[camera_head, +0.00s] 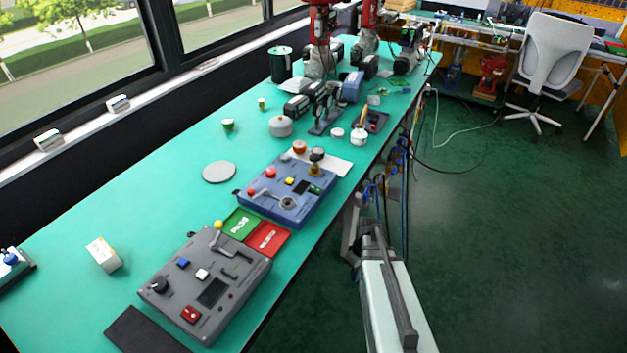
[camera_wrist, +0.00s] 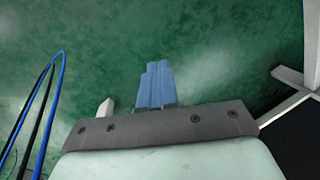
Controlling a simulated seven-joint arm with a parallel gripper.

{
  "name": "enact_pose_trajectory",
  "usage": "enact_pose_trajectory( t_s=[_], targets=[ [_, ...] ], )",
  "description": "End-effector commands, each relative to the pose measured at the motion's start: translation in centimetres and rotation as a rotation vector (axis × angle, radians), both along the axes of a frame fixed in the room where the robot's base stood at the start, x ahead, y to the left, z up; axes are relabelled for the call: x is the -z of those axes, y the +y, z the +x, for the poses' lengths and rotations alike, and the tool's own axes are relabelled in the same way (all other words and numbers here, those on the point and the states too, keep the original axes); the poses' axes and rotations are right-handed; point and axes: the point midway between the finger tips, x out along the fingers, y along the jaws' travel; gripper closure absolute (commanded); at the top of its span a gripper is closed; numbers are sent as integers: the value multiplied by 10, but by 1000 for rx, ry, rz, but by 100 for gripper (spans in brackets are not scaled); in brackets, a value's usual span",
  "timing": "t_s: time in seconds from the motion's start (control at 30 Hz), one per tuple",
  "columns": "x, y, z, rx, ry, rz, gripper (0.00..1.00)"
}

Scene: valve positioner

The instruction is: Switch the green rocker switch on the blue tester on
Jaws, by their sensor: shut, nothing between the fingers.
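The blue tester (camera_head: 270,207) lies on the green bench in the middle of the head view. The small green rocker switch (camera_head: 315,189) is near its right edge, beside a dark display. It is too small to tell which way the rocker is tipped. My gripper (camera_wrist: 157,68) shows in the wrist view with its blue fingers together and nothing between them. Behind the fingers is only green floor, and the tester is not in the wrist view. I cannot make out the fingers in the head view; they are apart from the tester.
A grey control box (camera_head: 235,268) stands nearer on the bench, with green (camera_head: 240,223) and red (camera_head: 267,238) plates between it and the tester. A brass-and-black fitting (camera_head: 317,162) stands at the tester's far edge. Blue cables (camera_wrist: 38,95) hang at the left in the wrist view.

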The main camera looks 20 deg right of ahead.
Motion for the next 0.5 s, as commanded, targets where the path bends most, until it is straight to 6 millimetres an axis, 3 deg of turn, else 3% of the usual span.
enact_pose_trajectory(
  t_s=[0.03,0.2,0.5],
  targets=[
    [-13,-14,15,-12,-30,2,100],
    [-53,-56,49,-69,-117,6,100],
    [-133,-113,95,-225,-253,-8,100]
  ],
)
